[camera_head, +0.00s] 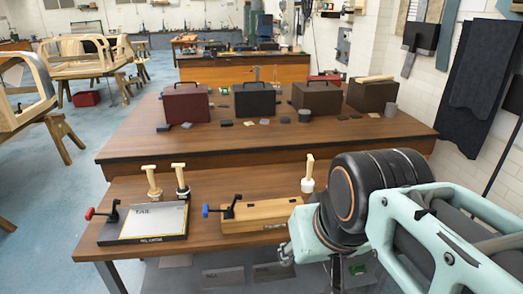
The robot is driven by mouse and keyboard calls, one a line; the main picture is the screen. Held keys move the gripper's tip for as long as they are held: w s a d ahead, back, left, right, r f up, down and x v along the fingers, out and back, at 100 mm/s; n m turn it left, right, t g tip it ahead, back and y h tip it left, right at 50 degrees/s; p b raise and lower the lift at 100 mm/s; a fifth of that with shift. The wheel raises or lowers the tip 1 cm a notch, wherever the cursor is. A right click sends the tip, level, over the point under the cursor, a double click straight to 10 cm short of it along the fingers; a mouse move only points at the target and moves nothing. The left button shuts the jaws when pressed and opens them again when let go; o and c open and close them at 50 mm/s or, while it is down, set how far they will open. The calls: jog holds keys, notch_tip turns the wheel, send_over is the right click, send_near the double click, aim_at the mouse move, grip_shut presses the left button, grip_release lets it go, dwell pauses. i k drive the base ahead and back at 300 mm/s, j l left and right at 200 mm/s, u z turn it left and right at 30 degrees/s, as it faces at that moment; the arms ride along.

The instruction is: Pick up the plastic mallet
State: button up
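Three mallets stand head-down with light wooden handles up on the near table (240,182). One with a white head (308,186) stands at the right, just behind my arm. One with a tan head (154,192) and one with a black-and-white head (183,190) stand at the left. I cannot tell by material which is the plastic one; the white head looks most like plastic. My gripper (336,274) is only partly seen at the bottom, below my arm and apart from the mallets. Its fingers are not clear.
A board with a red-knobbed clamp (145,222) and a wooden block with a blue-knobbed clamp (258,214) lie on the near table. Several toolboxes (255,100) stand on the table behind. Wooden frames (85,55) are at left. The near table's middle back is clear.

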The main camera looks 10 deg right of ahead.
aim_at(307, 184)
jog(key=l+z, duration=0.1)
jog(key=z, duration=0.55)
jog(key=l+z, duration=0.15)
jog(key=z, duration=0.2)
jog(key=i+j+u, duration=0.25)
jog(key=i, duration=0.25)
jog(key=i+j+u, duration=0.2)
jog(key=i, duration=0.3)
jog(key=i+u, duration=0.25)
jog(key=i, duration=0.25)
jog(key=l, duration=0.25)
jog(key=z, duration=0.05)
